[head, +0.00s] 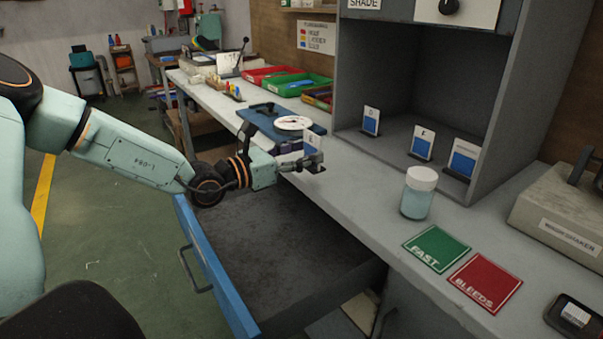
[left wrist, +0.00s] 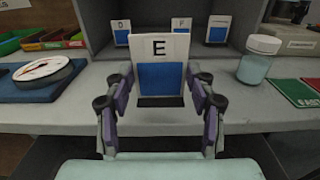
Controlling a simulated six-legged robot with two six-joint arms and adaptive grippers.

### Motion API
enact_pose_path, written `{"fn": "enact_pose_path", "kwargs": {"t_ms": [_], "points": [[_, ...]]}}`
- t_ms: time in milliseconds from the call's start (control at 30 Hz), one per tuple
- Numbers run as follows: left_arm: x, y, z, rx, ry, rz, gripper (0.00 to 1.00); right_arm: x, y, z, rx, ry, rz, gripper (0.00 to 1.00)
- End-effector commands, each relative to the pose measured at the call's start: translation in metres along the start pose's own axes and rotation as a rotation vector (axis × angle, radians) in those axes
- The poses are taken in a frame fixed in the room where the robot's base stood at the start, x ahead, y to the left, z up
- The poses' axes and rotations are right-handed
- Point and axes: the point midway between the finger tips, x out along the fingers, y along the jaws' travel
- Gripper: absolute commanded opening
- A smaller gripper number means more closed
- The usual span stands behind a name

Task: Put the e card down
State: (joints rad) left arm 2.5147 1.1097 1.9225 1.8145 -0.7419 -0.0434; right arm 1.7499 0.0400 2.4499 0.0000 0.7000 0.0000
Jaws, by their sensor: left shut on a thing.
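The E card (left wrist: 160,68) is white above and blue below, with a black base. My left gripper (head: 303,164) is shut on it, with one finger on each side in the left wrist view. The card stands upright at the front edge of the grey bench (head: 377,190); I cannot tell whether its base touches the bench. In the head view the card (head: 313,147) is seen at an angle. My right gripper is in neither view.
The D card (head: 371,120), F card (head: 422,143) and another card (head: 461,157) stand in the grey booth. A lidded jar (head: 418,193), green FAST mat (head: 436,248) and red BLEEDS mat (head: 485,282) lie to the right. An open blue-fronted drawer (head: 213,267) juts out below.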

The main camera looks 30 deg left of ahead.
Motion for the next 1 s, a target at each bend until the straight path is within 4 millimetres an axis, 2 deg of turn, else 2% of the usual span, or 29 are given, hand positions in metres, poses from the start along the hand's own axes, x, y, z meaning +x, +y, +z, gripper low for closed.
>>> {"fn": "enact_pose_path", "kwargs": {"t_ms": [33, 200, 467, 1000], "points": [[0.000, 0.000, -0.010, 0.000, 0.003, 0.000, 0.34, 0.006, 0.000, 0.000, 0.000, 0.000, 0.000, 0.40], [-0.002, -0.001, -0.032, 0.000, 0.002, 0.002, 0.34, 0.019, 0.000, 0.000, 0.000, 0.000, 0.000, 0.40], [-0.001, 0.000, -0.031, 0.000, -0.001, 0.002, 0.34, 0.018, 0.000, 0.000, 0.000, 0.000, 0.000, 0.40], [-0.002, 0.000, -0.043, -0.001, 0.000, 0.002, 0.34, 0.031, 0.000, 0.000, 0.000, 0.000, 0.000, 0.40]]}}
